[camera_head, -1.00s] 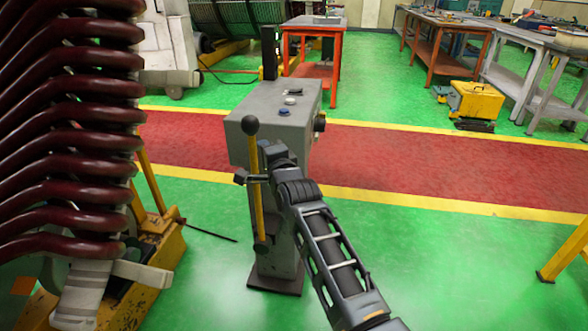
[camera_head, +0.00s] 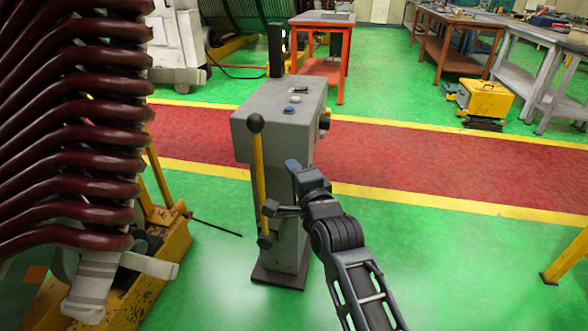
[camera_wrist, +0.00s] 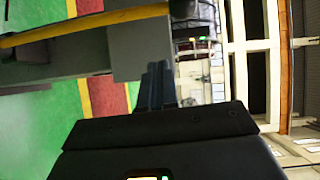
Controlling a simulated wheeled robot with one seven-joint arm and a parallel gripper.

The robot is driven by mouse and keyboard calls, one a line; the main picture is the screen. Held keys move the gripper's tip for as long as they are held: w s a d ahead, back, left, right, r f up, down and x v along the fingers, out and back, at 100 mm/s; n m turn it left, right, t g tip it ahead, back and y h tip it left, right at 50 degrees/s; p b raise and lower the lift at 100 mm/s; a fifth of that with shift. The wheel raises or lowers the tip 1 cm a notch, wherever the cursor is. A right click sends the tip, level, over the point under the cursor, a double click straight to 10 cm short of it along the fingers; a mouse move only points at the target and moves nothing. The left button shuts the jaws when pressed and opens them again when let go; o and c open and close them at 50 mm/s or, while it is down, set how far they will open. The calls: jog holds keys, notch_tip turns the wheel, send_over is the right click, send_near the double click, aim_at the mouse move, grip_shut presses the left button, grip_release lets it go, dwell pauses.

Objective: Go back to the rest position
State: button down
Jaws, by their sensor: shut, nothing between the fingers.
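The gripper is shut and holds nothing. In the wrist view the shut fingers (camera_wrist: 158,82) point up the picture, and the yellow lever (camera_wrist: 85,24) crosses the upper left, apart from the fingertips. Whether the gripper touches the lever in the head view is hard to tell.
Dark red stator coils (camera_head: 70,130) fill the left side, above a yellow base (camera_head: 150,270). A red table (camera_head: 320,62) stands behind the pedestal. Workbenches (camera_head: 455,45) and a yellow box (camera_head: 485,98) are at the far right.

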jog(key=s+d+f+n+h+p, duration=0.1)
jog(key=s+d+f+n, duration=0.1)
jog(key=s+d+f, duration=0.35)
jog(key=s+d+f+n+p, duration=0.1)
jog(key=s+d+f, duration=0.1)
jog(key=s, duration=0.6)
jog(key=s+d+n+g+h+p, duration=0.1)
jog(key=s+d+n, duration=0.25)
jog(key=s, duration=0.75)
jog(key=s+d+n+h+p, duration=0.15)
jog(key=s+d, duration=0.25)
jog(key=s, duration=0.7)
jog(key=s+d+r+n+p, duration=0.1)
jog(key=s+r+n, duration=0.2)
jog(key=s+r, duration=0.3)
jog(key=s+r+n+g+h+p, duration=0.1)
jog(key=s+r+n, duration=0.2)
jog(key=s+r, duration=0.4)
jog(key=s, duration=0.7)
jog(key=shift+s+d+n, duration=0.3)
jog(key=shift+s+d, duration=0.05)
